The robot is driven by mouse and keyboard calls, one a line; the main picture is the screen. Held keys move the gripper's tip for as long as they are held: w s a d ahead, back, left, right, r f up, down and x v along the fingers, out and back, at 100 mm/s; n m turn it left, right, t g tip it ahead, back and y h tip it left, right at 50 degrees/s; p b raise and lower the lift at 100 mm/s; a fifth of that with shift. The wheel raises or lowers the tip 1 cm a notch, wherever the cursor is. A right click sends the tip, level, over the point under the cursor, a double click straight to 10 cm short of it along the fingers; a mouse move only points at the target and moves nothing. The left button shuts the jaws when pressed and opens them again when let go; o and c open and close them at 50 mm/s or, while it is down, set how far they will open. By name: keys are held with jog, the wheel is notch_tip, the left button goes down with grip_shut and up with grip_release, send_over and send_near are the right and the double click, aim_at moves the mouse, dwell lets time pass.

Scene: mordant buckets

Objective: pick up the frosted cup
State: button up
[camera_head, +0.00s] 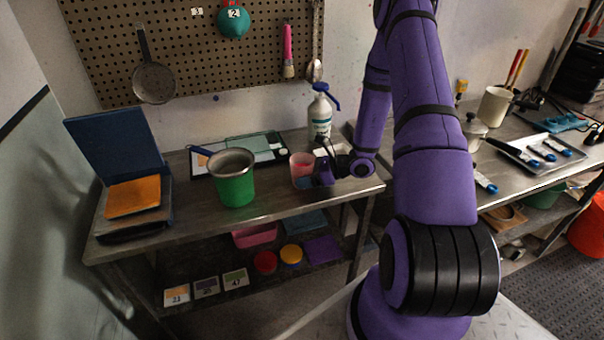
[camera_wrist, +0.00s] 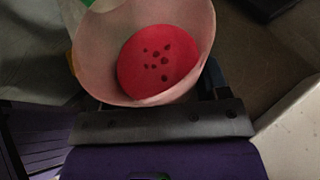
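The frosted cup (camera_head: 301,166) is a pale pink, see-through cup near the right end of the left table. It looks upright; I cannot tell whether it touches the tabletop. The wrist view looks into the cup (camera_wrist: 88,52), with red at the bottom and several dark spots. My gripper (camera_head: 316,171) is at the cup's right side, low over the table. In the wrist view the cup fills the space in front of my gripper, with dark finger parts showing at its left and right. The fingertips are hidden behind the cup, so their contact is unclear.
A green bucket (camera_head: 235,184) stands left of the cup. A white bottle with a blue pump (camera_head: 320,116) stands behind. The table's front edge is clear.

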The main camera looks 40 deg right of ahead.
jog(key=c, duration=0.4)
jog(key=shift+r, duration=0.2)
